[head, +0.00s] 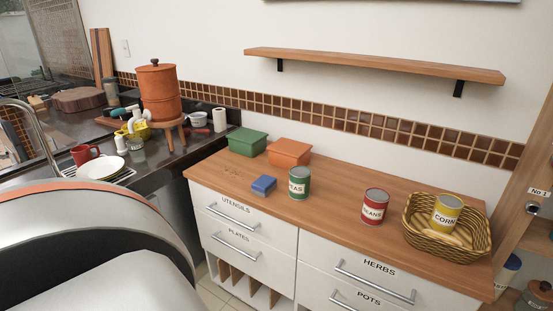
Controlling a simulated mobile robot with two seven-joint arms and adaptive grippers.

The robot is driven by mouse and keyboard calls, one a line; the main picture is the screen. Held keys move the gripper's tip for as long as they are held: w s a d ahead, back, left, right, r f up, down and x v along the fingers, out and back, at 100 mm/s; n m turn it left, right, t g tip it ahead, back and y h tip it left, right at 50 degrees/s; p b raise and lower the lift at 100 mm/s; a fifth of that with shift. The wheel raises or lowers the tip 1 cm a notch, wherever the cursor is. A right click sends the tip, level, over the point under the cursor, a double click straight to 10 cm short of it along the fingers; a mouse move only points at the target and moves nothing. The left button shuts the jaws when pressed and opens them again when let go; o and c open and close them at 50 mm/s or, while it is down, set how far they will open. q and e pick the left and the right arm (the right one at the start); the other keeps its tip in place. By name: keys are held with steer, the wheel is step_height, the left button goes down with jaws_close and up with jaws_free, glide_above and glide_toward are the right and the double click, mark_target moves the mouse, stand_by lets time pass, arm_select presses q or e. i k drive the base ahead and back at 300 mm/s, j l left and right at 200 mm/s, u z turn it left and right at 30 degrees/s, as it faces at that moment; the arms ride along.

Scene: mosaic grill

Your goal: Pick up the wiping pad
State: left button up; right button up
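A small blue block, which looks like the wiping pad (264,185), lies flat on the wooden top of the white drawer unit (285,213), near its front edge. It sits to the left of the green peas can (299,183) with a small gap and in front of the lidded boxes. Its top and front side are in plain view. Neither of my grippers shows in the head view.
A green box (247,141) and an orange box (289,152) stand behind the pad. A red beans can (375,206) and a basket (447,225) holding a corn can (447,211) stand right. The counter between the cans is clear. A shelf (375,64) hangs above.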

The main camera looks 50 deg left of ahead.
mark_target(265, 184)
steer(key=u, duration=1.6)
steer(key=j+z, duration=0.1)
steer(key=z, duration=0.6)
steer(key=i+j+z, duration=0.1)
steer(key=j+z, duration=0.25)
steer(key=i+j+z, duration=0.1)
steer(key=j+z, duration=0.3)
steer(key=j, duration=0.1)
